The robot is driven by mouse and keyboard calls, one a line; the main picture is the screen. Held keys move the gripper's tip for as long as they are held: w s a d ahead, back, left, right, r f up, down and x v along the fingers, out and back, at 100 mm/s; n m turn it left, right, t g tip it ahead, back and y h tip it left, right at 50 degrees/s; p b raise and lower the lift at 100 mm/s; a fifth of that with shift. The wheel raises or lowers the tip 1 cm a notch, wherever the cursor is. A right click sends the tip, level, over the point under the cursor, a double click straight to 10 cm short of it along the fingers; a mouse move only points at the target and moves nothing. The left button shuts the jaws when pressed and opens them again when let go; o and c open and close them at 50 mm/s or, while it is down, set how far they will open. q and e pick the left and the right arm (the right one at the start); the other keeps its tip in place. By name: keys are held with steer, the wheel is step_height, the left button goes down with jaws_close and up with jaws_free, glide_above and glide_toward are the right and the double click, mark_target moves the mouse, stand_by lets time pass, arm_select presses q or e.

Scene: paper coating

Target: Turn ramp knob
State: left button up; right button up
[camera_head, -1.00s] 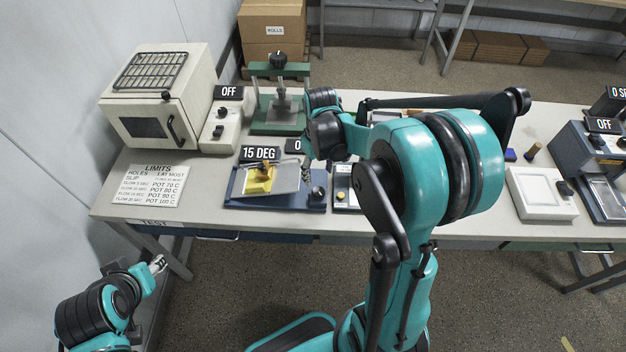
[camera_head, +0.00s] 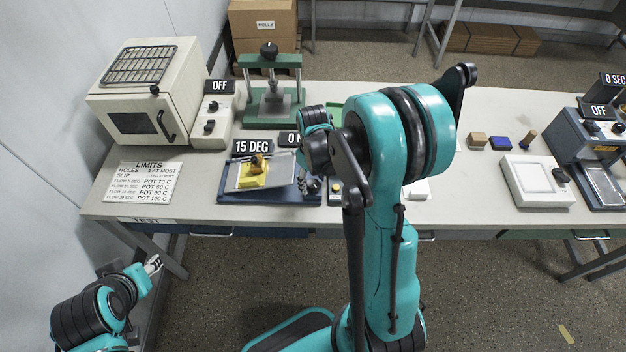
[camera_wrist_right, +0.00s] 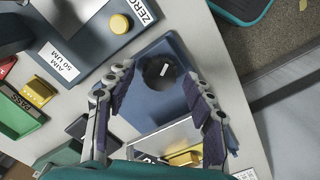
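The ramp (camera_head: 232,194) is a blue base with a tilted clear plate and a yellow block (camera_head: 252,178); its sign (camera_head: 253,147) reads 15 DEG. The black ramp knob (camera_wrist_right: 160,71) with a white mark sits on the blue base (camera_wrist_right: 176,45) in the right wrist view. My right gripper (camera_wrist_right: 158,77) is open, its fingertips on either side of the knob; contact cannot be told. In the head view my right gripper (camera_head: 309,186) hides the knob at the ramp's right end. My left gripper (camera_head: 153,264) hangs off the table's front left, empty; its opening is too small to tell.
A white oven (camera_head: 150,90) and a green press (camera_head: 270,105) stand behind the ramp. A limits sheet (camera_head: 142,183) lies left. A device with a yellow knob (camera_wrist_right: 120,23) is close beside the ramp. A white box (camera_head: 536,182) stands at right.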

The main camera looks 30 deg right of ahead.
steer(key=c, duration=0.9)
steer(key=shift+o, duration=0.2)
steer(key=shift+m, duration=0.4)
steer(key=m+b, duration=0.1)
steer(key=m, duration=0.2)
steer(key=shift+m, duration=0.4)
steer(key=m+b, duration=0.1)
steer(key=m, duration=0.4)
steer(key=o, duration=1.2)
steer(key=shift+c, duration=0.2)
